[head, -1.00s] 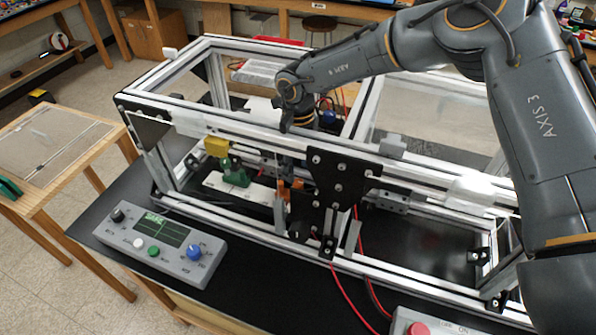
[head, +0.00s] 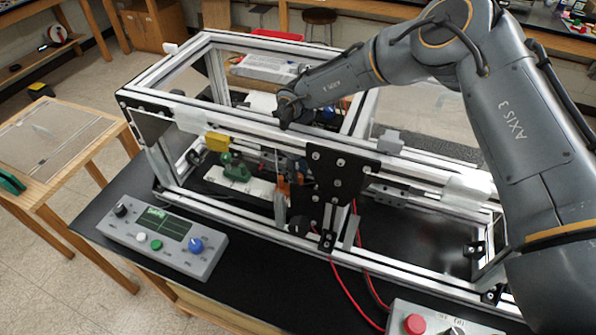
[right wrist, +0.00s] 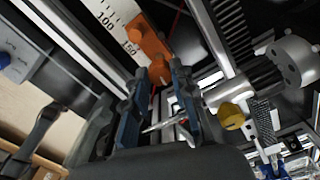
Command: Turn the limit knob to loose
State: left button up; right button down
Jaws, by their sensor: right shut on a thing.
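The grey control box (head: 165,238) lies on the black bench at the front left. It has a black knob (head: 121,210), a blue knob (head: 195,245), white and green buttons and a green-lit screen. Its labels are too small to read, so I cannot tell which is the limit knob. My right gripper (right wrist: 160,74) reaches down inside the extrusion frame, away from the box. Its fingertips close around an orange block (right wrist: 150,42) beside a white scale. The block also shows in the head view (head: 283,187), where the frame partly hides the fingers. My left gripper is out of view.
Aluminium rails (head: 270,132) and a black bracket plate (head: 340,172) surround my right gripper. A green part (head: 235,168) stands to its left. Red cables (head: 345,291) hang in front. A box with a red button (head: 414,324) sits at front right.

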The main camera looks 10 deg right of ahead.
jog(key=shift+f+n+b, duration=0.25)
jog(key=shift+n+b, duration=0.35)
jog(key=shift+n, duration=0.1)
jog(key=shift+n+b, duration=0.45)
jog(key=shift+n, duration=0.15)
jog(key=shift+r+n+b, duration=0.2)
jog(key=shift+n+b, duration=0.25)
jog(key=shift+n, duration=0.65)
jog(key=c, duration=1.1)
grip_release()
jog(key=shift+r, duration=0.2)
notch_tip(320, 180, up, 12)
jog(key=shift+f, duration=0.15)
